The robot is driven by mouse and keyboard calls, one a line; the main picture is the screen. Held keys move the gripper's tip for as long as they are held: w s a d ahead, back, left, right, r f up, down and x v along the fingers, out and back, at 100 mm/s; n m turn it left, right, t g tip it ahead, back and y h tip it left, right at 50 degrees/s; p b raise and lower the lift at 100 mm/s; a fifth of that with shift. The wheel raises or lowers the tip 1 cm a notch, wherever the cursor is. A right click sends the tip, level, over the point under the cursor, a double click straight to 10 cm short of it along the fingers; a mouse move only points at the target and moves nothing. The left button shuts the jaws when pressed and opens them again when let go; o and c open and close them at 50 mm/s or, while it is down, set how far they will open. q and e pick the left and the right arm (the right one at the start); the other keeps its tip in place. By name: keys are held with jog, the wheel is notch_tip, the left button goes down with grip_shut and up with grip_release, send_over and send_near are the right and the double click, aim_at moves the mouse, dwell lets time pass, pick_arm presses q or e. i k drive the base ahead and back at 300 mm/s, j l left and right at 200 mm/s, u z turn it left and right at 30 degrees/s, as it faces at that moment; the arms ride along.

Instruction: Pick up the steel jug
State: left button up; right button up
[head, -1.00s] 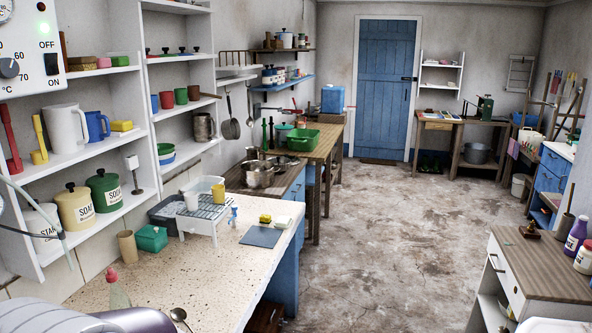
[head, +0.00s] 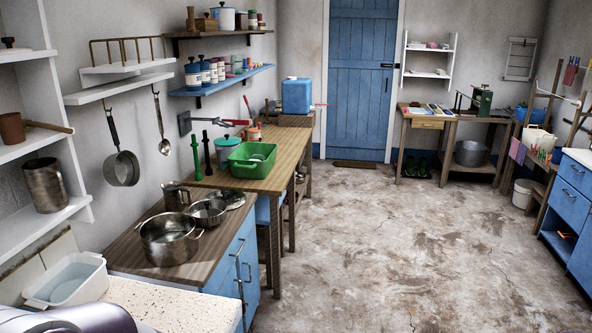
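Two metal vessels could be the steel jug. A larger, dull steel jug (head: 46,186) stands upright on the white wall shelf at the left. A smaller steel jug (head: 176,197) stands at the back of the wooden-topped blue counter, behind the steel pots and partly hidden by them. Neither gripper is in view, so I cannot see how they stand relative to the jugs.
A two-handled pot (head: 169,239) and a pan (head: 208,212) sit on the blue counter (head: 130,250). A white basin (head: 66,279) is at the near left. A green tub (head: 252,160) stands on the wooden table. The floor (head: 390,240) is clear.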

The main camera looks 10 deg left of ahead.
aim_at(174, 199)
jog(key=i, duration=2.5)
jog(key=i+l+u, duration=0.1)
jog(key=i+u, duration=0.35)
jog(key=i+l+u, duration=0.35)
jog(key=i+u, duration=0.15)
jog(key=i+l+u, duration=0.95)
jog(key=l, duration=0.2)
jog(key=k+j, duration=0.05)
jog(key=k, duration=0.05)
